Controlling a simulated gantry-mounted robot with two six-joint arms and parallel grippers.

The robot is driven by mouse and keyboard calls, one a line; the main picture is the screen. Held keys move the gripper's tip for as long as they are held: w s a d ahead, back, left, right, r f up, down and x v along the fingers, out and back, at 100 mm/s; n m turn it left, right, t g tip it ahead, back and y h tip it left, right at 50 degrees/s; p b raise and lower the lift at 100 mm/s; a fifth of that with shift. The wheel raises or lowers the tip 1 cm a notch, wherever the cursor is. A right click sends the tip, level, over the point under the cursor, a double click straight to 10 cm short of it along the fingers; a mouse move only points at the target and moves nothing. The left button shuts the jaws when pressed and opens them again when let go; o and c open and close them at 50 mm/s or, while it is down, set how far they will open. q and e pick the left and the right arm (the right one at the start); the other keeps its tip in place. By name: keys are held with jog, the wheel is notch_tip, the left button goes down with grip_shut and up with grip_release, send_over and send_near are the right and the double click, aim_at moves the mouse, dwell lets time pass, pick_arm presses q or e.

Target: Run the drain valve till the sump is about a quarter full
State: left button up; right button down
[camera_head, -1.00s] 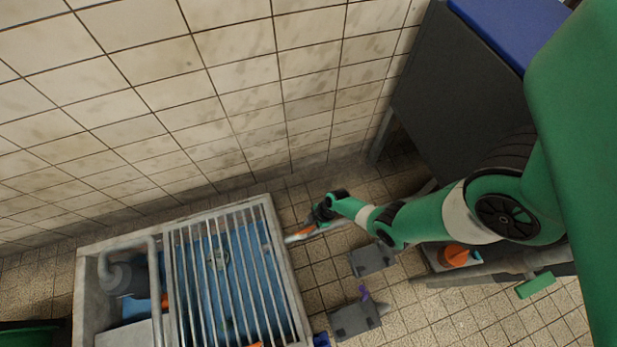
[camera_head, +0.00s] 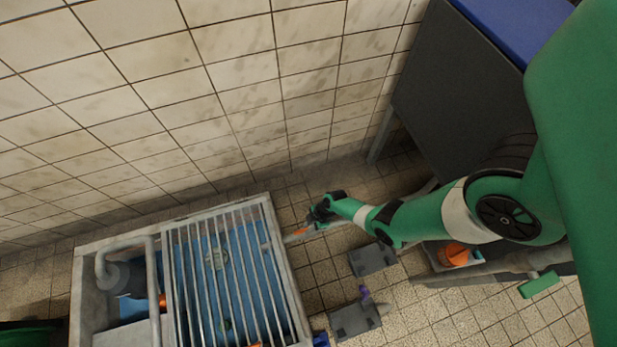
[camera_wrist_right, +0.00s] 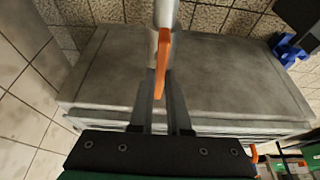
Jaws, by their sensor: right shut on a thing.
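The sump (camera_head: 85,300) is a grey concrete basin at the lower left of the head view, partly covered by a metal bar grate (camera_head: 222,275). Blue shows inside it below the bars; I cannot read a fill level. The drain valve's orange handle (camera_head: 300,232) is by the basin's right edge, on a short pale pipe (camera_head: 288,239). In the right wrist view the orange handle (camera_wrist_right: 162,62) runs down between the fingers of my right gripper (camera_wrist_right: 158,92), which is shut on it. In the head view my right gripper (camera_head: 311,224) partly hides the handle. My left gripper is not in view.
A grey pipe (camera_head: 152,275) bends over the basin's left part. Grey blocks (camera_head: 372,259) lie on the tiled floor right of the basin. A tray with an orange object (camera_head: 455,253) sits under my right arm. A tiled wall (camera_head: 200,110) rises behind; a dark cabinet (camera_head: 455,100) stands right.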

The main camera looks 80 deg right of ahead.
jog(key=shift+m, duration=0.3)
jog(key=m, duration=0.1)
jog(key=m+h+p, duration=0.1)
jog(key=m, duration=0.1)
jog(key=shift+a+h, duration=0.2)
jog(key=shift+h, duration=0.1)
jog(key=m+h, duration=0.1)
jog(key=m, duration=0.2)
jog(key=shift+r+t+p, duration=0.1)
jog(key=shift+t+p, duration=0.2)
jog(key=shift+p, duration=0.1)
jog(key=m+h, duration=0.1)
jog(key=m, duration=0.1)
jog(key=shift+a+m, duration=0.1)
jog(key=shift+m, duration=0.3)
jog(key=m+h, duration=0.1)
jog(key=m, duration=0.1)
jog(key=m+g+h+b, duration=0.1)
jog(key=m, duration=0.2)
jog(key=shift+w+a+f, duration=0.1)
jog(key=shift+f, duration=0.1)
jog(key=shift+r+m+g+b, duration=0.1)
jog(key=shift+m+g+b, duration=0.5)
jog(key=shift+m, duration=1.2)
jog(key=shift+h, duration=0.3)
